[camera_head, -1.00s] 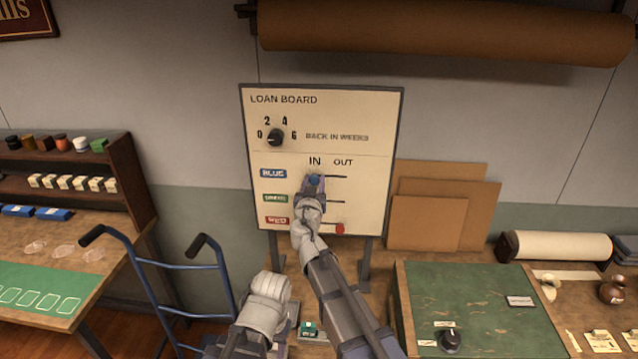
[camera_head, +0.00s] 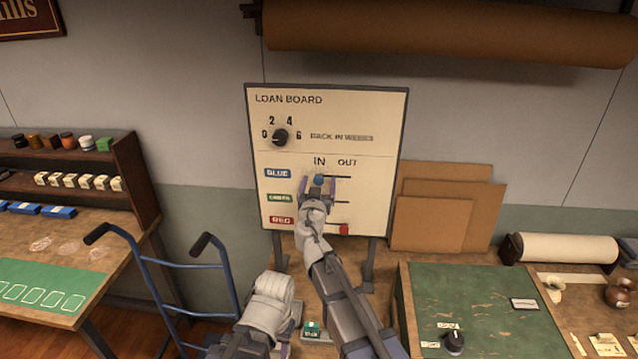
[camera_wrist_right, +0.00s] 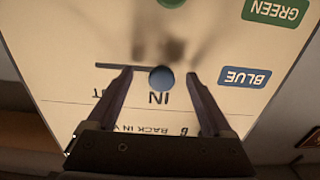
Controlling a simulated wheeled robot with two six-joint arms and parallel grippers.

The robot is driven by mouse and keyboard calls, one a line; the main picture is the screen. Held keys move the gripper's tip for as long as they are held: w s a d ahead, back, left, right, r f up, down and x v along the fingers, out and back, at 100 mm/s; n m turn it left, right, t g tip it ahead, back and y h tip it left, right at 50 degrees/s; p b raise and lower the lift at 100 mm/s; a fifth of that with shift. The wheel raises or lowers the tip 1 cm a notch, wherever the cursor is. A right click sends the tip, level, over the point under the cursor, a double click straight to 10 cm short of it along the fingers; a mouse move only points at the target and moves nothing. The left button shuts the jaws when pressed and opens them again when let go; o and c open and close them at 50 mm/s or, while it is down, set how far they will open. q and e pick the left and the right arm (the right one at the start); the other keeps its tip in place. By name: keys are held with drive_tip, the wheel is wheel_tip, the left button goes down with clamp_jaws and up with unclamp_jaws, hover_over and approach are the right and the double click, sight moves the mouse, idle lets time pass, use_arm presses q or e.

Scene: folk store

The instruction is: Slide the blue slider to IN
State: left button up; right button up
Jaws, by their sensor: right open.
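The blue slider (camera_head: 319,180) is a round blue knob on the top slot of the loan board (camera_head: 330,110). It sits below the word IN, at the left end of its slot, and the bare slot runs right toward OUT. My right gripper (camera_head: 318,186) is open, with one finger on each side of the knob. In the right wrist view, upside down, the blue slider (camera_wrist_right: 161,78) shows between the fingers (camera_wrist_right: 160,75), with gaps on both sides. My left gripper is low in the head view, mostly hidden behind its wrist (camera_head: 268,298).
The red slider (camera_head: 343,229) is at the right end of the bottom slot. The green slider (camera_wrist_right: 172,2) shows at the wrist view's top edge. A dial (camera_head: 280,137) is above. A blue hand truck (camera_head: 180,262) stands left, a green-topped table (camera_head: 485,295) right.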

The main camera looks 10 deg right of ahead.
drive_tip(key=s+a, duration=0.1)
drive_tip(key=s, duration=0.7)
drive_tip(key=shift+s+a, duration=0.25)
drive_tip(key=shift+a, duration=0.15)
drive_tip(key=s+d+f+m+g+h, duration=0.1)
drive_tip(key=s+d+f+g+h, duration=0.15)
drive_tip(key=d, duration=0.25)
drive_tip(key=s+d+f+m+g+h, duration=0.1)
drive_tip(key=d+f+g, duration=0.25)
drive_tip(key=d, duration=0.25)
drive_tip(key=s+d+f+g+y, duration=0.1)
drive_tip(key=s+d+f+g, duration=0.45)
drive_tip(key=s+f, duration=0.4)
drive_tip(key=s+a+f+n+g+y+b, duration=0.4)
drive_tip(key=s+a+f+n+g+b, duration=0.2)
drive_tip(key=s+a+f, duration=0.6)
drive_tip(key=s+a+n, duration=0.2)
drive_tip(key=a, duration=0.2)
drive_tip(key=shift+s+a+f+y, duration=0.2)
drive_tip(key=shift+s+a+y, duration=0.15)
drive_tip(key=shift+a, duration=0.05)
